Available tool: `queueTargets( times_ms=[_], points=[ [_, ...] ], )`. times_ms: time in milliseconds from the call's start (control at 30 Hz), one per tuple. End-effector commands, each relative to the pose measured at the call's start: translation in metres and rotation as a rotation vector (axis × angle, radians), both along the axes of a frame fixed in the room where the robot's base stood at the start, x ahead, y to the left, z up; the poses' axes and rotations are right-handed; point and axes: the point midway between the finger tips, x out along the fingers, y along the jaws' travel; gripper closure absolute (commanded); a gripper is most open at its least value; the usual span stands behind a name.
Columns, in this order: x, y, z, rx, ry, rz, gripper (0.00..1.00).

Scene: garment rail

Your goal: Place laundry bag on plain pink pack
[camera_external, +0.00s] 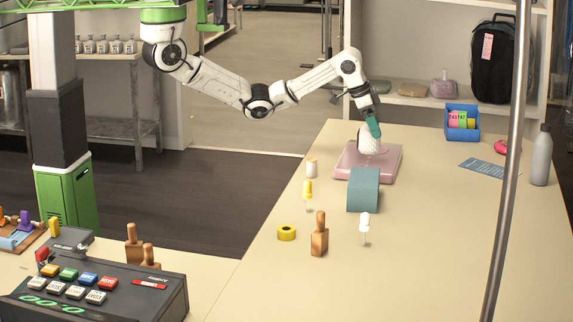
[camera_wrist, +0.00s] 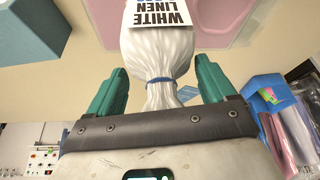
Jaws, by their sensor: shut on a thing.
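The laundry bag (camera_external: 368,140) is white, with a blue tie at its neck and a "WHITE LINEN" label; it also shows in the wrist view (camera_wrist: 158,50). My gripper (camera_external: 373,127) has teal fingers, which stand on both sides of the bag's gathered neck in the wrist view (camera_wrist: 160,88) and are shut on it. The plain pink pack (camera_external: 350,168) lies flat on the table under the bag and also shows in the wrist view (camera_wrist: 215,25). The bag hangs upright over the pack; whether it touches the pack I cannot tell.
A teal block (camera_external: 363,190) stands just in front of the pack. A blue bin (camera_external: 462,122), a blue card (camera_external: 484,167) and a grey bottle (camera_external: 542,157) are to the right. A metal pole (camera_external: 507,170) crosses the right side.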

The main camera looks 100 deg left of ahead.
Motion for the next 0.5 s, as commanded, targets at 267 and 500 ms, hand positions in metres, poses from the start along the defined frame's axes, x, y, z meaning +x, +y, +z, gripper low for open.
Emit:
queueTargets(
  times_ms=[267,500],
  points=[
    [-0.002,0.000,-0.026,-0.002,0.002,0.001,0.67],
    [-0.002,0.000,-0.027,-0.002,0.002,0.001,0.67]
  ],
)
